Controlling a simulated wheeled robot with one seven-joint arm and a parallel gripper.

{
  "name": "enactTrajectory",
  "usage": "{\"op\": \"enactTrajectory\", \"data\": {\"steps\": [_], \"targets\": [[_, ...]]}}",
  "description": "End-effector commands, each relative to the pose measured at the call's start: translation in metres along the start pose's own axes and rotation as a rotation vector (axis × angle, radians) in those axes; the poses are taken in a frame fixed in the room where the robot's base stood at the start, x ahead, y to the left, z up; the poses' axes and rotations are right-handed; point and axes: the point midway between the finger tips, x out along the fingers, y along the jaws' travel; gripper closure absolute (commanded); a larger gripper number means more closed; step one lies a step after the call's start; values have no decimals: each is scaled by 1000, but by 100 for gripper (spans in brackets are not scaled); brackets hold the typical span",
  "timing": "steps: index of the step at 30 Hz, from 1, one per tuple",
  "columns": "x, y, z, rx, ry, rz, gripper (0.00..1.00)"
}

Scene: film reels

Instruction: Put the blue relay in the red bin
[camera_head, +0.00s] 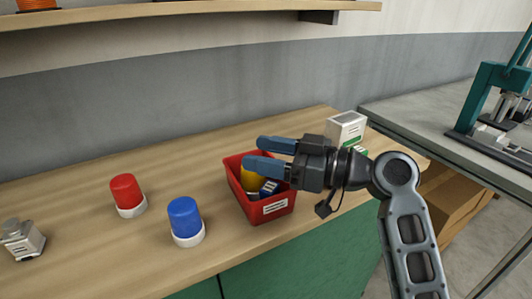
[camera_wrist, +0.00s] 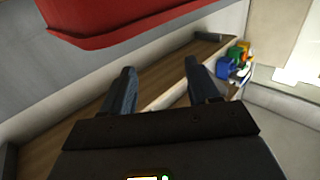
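The red bin (camera_head: 268,209) stands on the wooden bench, with a white label on its front. A blue block with light markings (camera_head: 268,188), which looks like the blue relay, lies inside it beside a yellow object (camera_head: 251,178). My gripper (camera_head: 267,155) is above the bin, its two blue-grey fingers apart and pointing left. In the wrist view the gripper (camera_wrist: 158,80) is open with nothing between its fingers. The bin's red side (camera_wrist: 125,22) shows at the top of that view. My gripper hides part of the bin's inside.
A blue-capped beacon (camera_head: 185,221) and a red-capped beacon (camera_head: 127,195) stand left of the bin. A grey device (camera_head: 21,240) is at far left. A white and green box (camera_head: 346,128) stands behind my gripper. A shelf (camera_head: 180,10) runs overhead; a grey table (camera_head: 440,115) is right.

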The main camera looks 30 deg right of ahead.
Motion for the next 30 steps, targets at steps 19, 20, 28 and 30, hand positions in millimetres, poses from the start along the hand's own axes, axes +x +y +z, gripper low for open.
{"op": "enactTrajectory", "data": {"steps": [19,20,28,30], "targets": [[-37,1,-9,0,0,5,40],[-44,1,-10,0,1,4,40],[-96,1,-11,-1,0,3,40],[-106,1,-11,-1,0,3,40]]}}
